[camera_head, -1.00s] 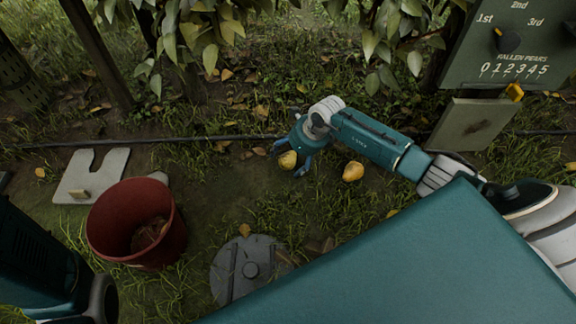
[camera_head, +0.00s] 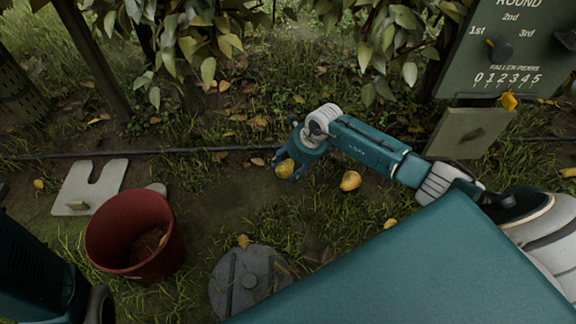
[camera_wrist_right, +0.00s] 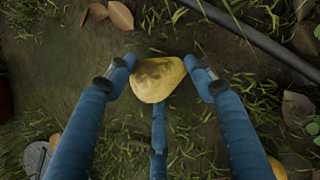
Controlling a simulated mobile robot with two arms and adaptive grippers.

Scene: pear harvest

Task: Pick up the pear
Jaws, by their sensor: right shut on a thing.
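A yellow pear with brown patches (camera_head: 284,168) is between the blue fingers of my right gripper (camera_head: 291,173), low over the ground. In the right wrist view the pear (camera_wrist_right: 158,80) sits between the fingertips, with two fingers at its sides and a third below it. My right gripper is shut on it. I cannot tell whether the pear touches the soil. A second yellow pear (camera_head: 350,181) lies on the ground to the right, under my right forearm's near side. My left gripper is not in view.
A red bucket (camera_head: 180,235) stands at the left, with some brown matter inside. A round grey lid (camera_head: 228,290) lies near the front. A pale notched board (camera_head: 75,195) lies behind the bucket. A green score board (camera_head: 510,55) stands at the right back. Leafy branches hang above.

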